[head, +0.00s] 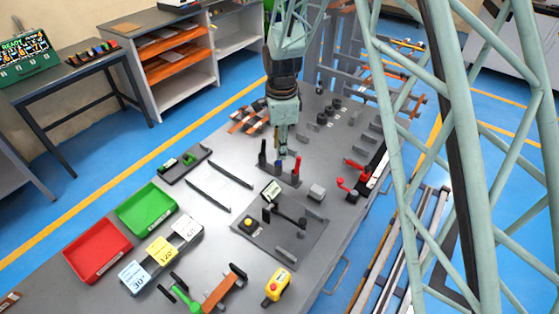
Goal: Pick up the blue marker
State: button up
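A small holder (278,172) stands on the grey workbench with three upright markers in a row. The black marker (262,154) is at left and the red marker (296,165) at right. Between them, a small dark blue piece, apparently the blue marker (279,166), shows low down; its upper part is hidden by my gripper. My gripper (282,152) points down directly at this middle marker, between the black and red ones. The fingers are too small here to tell whether they touch or grip it.
In front of the holder is a plate (285,238) with a small display and metal bars. A green tray (146,208) and a red tray (97,248) lie at left. Red-handled clamps (350,175) stand at right. A yellow box with a red button (277,286) is near the front.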

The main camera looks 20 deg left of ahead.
jog(key=shift+f, duration=0.1)
jog(key=shift+w+a+f, duration=0.1)
jog(key=shift+w+f, duration=0.05)
jog(key=shift+f, duration=2.4)
jog(key=shift+c, duration=0.6)
jog(key=c, duration=0.7)
